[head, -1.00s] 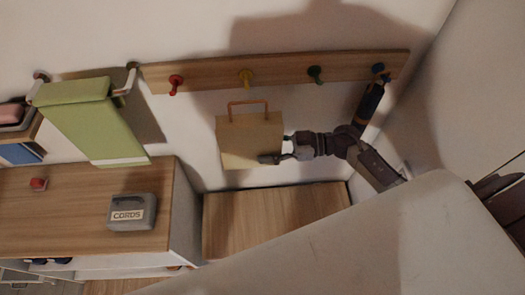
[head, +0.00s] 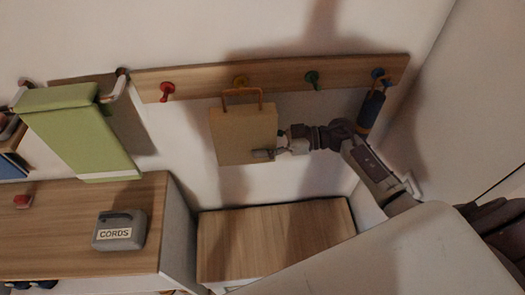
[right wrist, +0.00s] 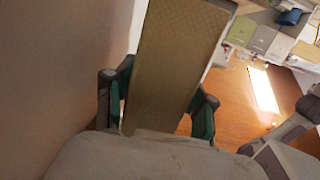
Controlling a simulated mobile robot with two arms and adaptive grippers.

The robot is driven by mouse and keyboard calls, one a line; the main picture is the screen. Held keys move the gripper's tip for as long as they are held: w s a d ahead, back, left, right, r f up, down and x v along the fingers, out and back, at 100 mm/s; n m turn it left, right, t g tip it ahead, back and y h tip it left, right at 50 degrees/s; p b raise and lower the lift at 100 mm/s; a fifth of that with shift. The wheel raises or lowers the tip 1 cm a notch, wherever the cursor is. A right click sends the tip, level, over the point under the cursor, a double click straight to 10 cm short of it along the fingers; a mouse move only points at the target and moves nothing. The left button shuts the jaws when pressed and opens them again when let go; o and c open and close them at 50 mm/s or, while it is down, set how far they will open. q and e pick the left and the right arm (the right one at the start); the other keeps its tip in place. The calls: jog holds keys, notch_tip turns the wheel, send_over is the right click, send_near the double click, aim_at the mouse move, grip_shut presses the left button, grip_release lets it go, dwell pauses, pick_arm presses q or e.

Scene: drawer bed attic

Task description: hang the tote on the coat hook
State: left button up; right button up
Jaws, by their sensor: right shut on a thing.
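The tan tote (head: 243,135) hangs upright from my right gripper (head: 270,154), which is shut on its lower right edge. Its orange-brown handle (head: 242,92) stands up and overlaps the underside of the yellow hook (head: 240,80) in the head view. I cannot tell whether the handle is around the hook or in front of it. In the right wrist view the tote's side (right wrist: 172,65) fills the space between the gripper's fingers (right wrist: 155,108). The wooden hook rail (head: 275,75) is fixed to the wall. My left gripper is not in view.
A red hook (head: 167,91) and a green hook (head: 311,79) are bare. A dark blue item (head: 371,108) hangs at the blue hook, close to my right arm. A green cloth (head: 80,130) hangs at left. A grey cords box (head: 119,231) sits on the cabinet (head: 60,225).

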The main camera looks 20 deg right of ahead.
jog(key=shift+w+d+f+b, duration=0.1)
jog(key=shift+w+f+b, duration=0.05)
jog(key=shift+w+b, duration=0.35)
jog(key=shift+w+d+b, duration=0.15)
jog(key=shift+w+b, duration=0.3)
jog(key=shift+b, duration=0.05)
jog(key=shift+w+d+f, duration=0.2)
jog(key=shift+w+f, duration=0.1)
jog(key=shift+w, duration=0.3)
jog(key=o, duration=1.5)
